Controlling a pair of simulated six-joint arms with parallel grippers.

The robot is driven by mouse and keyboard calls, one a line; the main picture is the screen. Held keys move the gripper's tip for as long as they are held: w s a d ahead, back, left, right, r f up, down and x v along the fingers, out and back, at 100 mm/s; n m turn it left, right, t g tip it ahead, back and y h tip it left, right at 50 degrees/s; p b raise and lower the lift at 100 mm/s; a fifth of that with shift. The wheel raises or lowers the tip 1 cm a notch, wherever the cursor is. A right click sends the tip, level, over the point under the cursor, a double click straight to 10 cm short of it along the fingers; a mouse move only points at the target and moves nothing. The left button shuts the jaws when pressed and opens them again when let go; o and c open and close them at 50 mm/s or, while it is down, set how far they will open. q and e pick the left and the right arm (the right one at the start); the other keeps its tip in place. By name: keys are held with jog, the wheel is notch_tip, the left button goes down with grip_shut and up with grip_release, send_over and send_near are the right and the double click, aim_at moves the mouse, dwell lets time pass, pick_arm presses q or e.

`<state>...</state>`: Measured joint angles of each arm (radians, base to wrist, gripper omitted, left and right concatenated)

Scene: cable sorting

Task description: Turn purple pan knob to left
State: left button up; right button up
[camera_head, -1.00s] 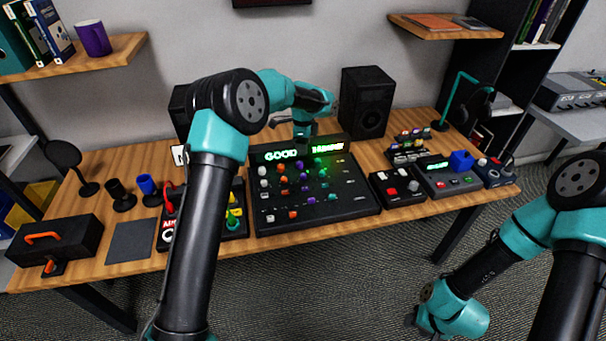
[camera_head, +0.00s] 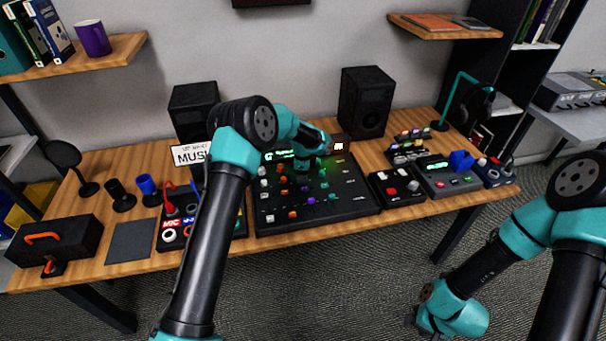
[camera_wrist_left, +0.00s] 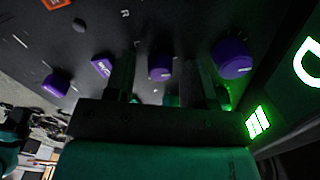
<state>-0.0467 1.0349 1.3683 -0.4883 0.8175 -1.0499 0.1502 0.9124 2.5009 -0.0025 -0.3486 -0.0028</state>
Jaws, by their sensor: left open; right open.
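The mixer console (camera_head: 345,207) is a black board with rows of coloured knobs and a lit green display (camera_head: 279,155). In the left wrist view a purple knob (camera_wrist_left: 161,68) sits between the two fingers of my left gripper (camera_wrist_left: 158,75), which is open with a gap showing on each side. Other purple knobs stand to its right (camera_wrist_left: 232,59) and to its left (camera_wrist_left: 103,66). I cannot read their labels. In the head view my left wrist hides the upper part of the console, and the fingertips are hidden. My right gripper is not in view.
Two black speakers (camera_head: 367,102) stand behind the console. A small button box (camera_head: 397,188) is at its right and a switch box (camera_head: 170,236) at its left. My right arm is at the lower right, away from the table.

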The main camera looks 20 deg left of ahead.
pick_arm(q)
jog(key=shift+c, duration=0.3)
jog(key=c, duration=0.9)
jog(key=shift+o, duration=0.2)
jog(key=shift+n, duration=0.4)
jog(key=n, duration=0.8)
jog(key=shift+n, duration=0.3)
jog(key=n, duration=0.4)
jog(key=shift+n, duration=2.3)
